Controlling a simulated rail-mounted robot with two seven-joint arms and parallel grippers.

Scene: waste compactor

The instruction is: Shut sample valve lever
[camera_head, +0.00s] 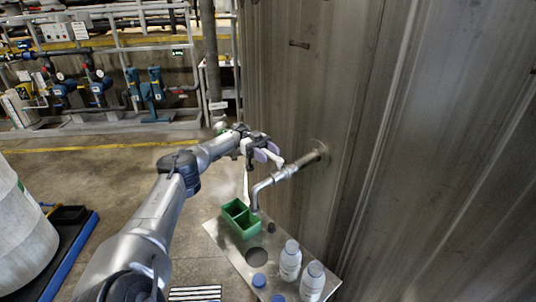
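A metal sample pipe (279,174) comes out of the steel wall and bends down into a spout above a small metal shelf (226,245). A thin pale bar (246,187) hangs upright beside the spout; it may be the valve lever, but I cannot tell for sure. My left gripper (268,152) is just above and behind the pipe. Its two lilac fingertips look a little apart, and nothing clearly sits between them. Whether a fingertip touches the valve is too small to tell. My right gripper is out of view.
The shelf carries a green divided box (240,219), white bottles (290,261) and blue caps (259,281). The corrugated steel wall (430,130) closes off the right. A white drum (22,235) stands at the left. Pipework and pumps (145,88) are far back. Floor (90,170) between is clear.

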